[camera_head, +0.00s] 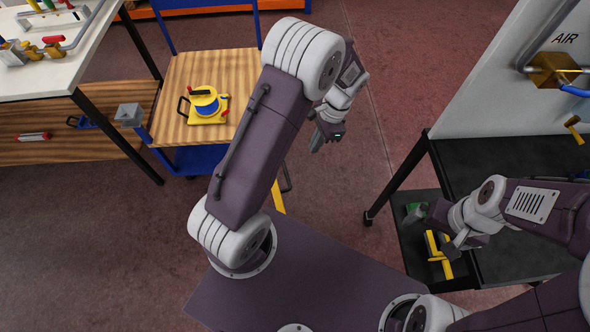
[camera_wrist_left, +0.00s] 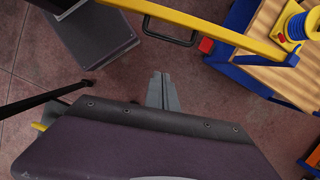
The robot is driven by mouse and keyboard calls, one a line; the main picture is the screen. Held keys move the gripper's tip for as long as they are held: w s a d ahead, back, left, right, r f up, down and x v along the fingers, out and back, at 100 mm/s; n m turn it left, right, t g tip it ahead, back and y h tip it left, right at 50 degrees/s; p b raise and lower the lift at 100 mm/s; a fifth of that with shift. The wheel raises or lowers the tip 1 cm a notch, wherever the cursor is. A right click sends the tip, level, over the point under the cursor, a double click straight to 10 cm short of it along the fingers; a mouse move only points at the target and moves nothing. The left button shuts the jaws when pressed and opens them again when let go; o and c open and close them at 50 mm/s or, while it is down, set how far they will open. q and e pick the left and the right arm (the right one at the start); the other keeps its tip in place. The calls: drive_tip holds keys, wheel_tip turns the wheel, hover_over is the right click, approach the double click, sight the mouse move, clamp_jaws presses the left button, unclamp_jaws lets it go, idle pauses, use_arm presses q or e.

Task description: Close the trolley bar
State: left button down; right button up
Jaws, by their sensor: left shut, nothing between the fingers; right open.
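The trolley (camera_head: 172,72) has a blue frame and a wooden top and stands at the upper left in the head view. Its wooden top also shows in the left wrist view (camera_wrist_left: 268,18). The yellow trolley bar (camera_wrist_left: 225,34), with a black handle (camera_wrist_left: 170,40), sticks out from the trolley's corner. In the head view, my left arm hides most of the bar; a short yellow end (camera_head: 278,198) shows. My left gripper (camera_head: 320,141) is shut and empty, apart from the bar. Its fingers (camera_wrist_left: 163,92) show below the handle in the wrist view. My right gripper (camera_head: 435,231) is open at the right.
A yellow and blue reel (camera_head: 207,103) sits on the trolley top. A white-topped workbench (camera_head: 55,72) stands at the left. A dark table (camera_head: 510,150) with a grey panel stands at the right, near my right arm. The red floor (camera_head: 380,60) between is clear.

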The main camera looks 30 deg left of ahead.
use_arm(q)
drive_tip(key=shift+w+d+f, duration=0.1)
drive_tip(key=shift+f, duration=0.65)
drive_tip(key=s+a+f+b, duration=0.1)
drive_tip(key=s+a+f, duration=0.1)
drive_tip(key=f, duration=0.3)
drive_tip(key=s+a+f, duration=0.2)
drive_tip(key=a+f, duration=0.1)
drive_tip(key=f, duration=0.2)
drive_tip(key=shift+s+b, duration=0.35)
drive_tip(key=shift+a+f+m, duration=0.1)
drive_tip(key=shift+m, duration=0.2)
